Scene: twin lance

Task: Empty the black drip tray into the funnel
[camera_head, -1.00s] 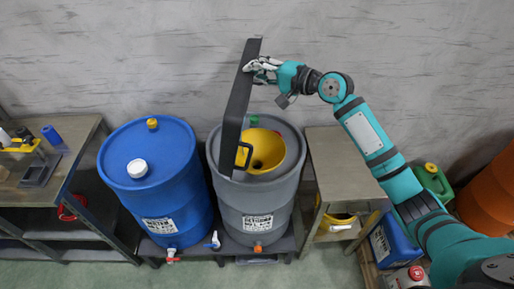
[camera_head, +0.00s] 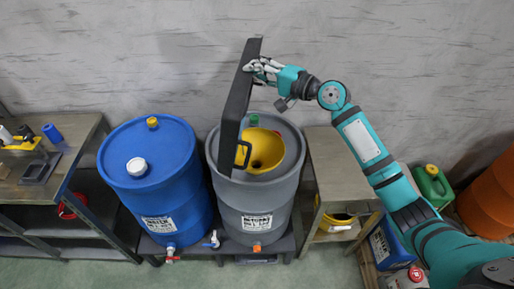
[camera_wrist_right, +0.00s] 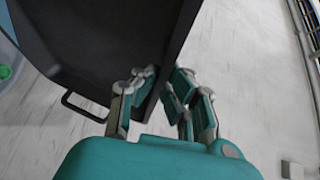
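The black drip tray (camera_head: 240,105) is tipped steeply on its side above the left part of the grey drum (camera_head: 248,205). The yellow funnel (camera_head: 267,150) sits in the drum's top, just right of the tray's near end. No liquid is visible. My left gripper is out of view.
A blue drum (camera_head: 150,185) with a white cap stands left of the grey drum. A workbench (camera_head: 85,140) is at the far left. A small table (camera_head: 340,165) stands right of the grey drum, under my right arm. The grey wall is close behind.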

